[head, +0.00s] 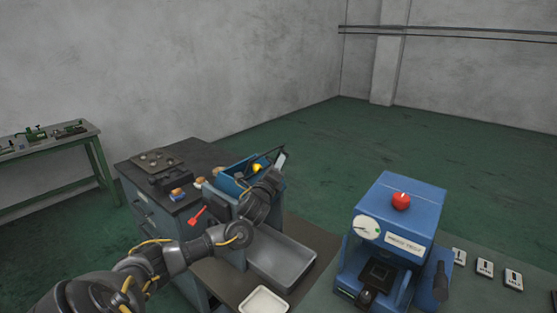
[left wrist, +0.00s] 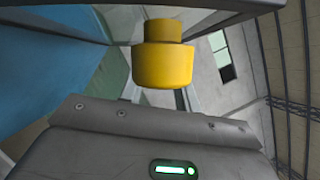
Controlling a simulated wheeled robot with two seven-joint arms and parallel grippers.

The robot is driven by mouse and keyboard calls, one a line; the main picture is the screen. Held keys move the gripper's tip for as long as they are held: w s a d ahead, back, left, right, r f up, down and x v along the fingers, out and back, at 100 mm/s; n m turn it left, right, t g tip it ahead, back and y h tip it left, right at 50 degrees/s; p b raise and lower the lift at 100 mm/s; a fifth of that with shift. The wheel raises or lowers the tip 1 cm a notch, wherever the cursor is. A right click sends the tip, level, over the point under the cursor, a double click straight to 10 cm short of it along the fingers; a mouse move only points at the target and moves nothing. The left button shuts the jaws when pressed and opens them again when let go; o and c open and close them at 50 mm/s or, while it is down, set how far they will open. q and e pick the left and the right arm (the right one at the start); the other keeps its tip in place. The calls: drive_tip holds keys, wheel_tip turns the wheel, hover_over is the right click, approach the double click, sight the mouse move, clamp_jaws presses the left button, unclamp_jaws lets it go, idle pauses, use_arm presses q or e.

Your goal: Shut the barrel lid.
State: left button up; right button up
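A blue machine part (head: 232,187) with a tilted upper panel stands on the bench left of centre; I take it to be the barrel and its lid, but my arm covers much of it. A yellow knob (head: 257,168) shows at its top. In the left wrist view the yellow knob (left wrist: 163,62) is large and close, just beyond the palm, with a blue surface (left wrist: 45,75) to its left. My left gripper (head: 277,163) is at the machine's top right, beside the knob. Its fingers look apart, with no clear grip on the knob. My right gripper is out of view.
A red lever (head: 197,216) sticks out at the machine's front left. A grey tray (head: 281,262) and a smaller pale tray (head: 264,301) are below my arm. A blue press (head: 398,225) with a red button (head: 401,201) stands to the right.

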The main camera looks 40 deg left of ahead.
use_arm(q)
drive_tip(key=shift+w+a+r, duration=0.1)
drive_tip(key=shift+w+a, duration=0.1)
drive_tip(key=shift+w, duration=0.5)
clamp_jaws()
